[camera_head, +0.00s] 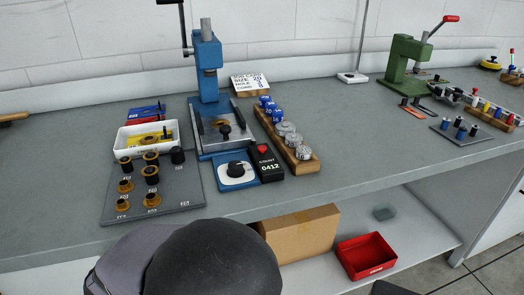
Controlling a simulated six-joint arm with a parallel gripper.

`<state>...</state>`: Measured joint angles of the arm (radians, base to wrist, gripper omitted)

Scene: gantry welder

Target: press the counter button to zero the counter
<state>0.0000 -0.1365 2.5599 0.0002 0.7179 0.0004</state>
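The counter (269,172) is a small black box on the bench, just right of the blue press's base. Its white digits appear to read 0412. A red button (262,150) sits at its far end, and nothing covers it. My gripper is not in view. Dark rounded shapes at the bottom edge seem to be parts of my own body, and they stand apart from the counter in the picture.
A white-and-blue dial box (237,173) sits left of the counter. A wooden rack (309,163) with blue and metal pieces stands close on its right. The blue press (207,65) rises behind.

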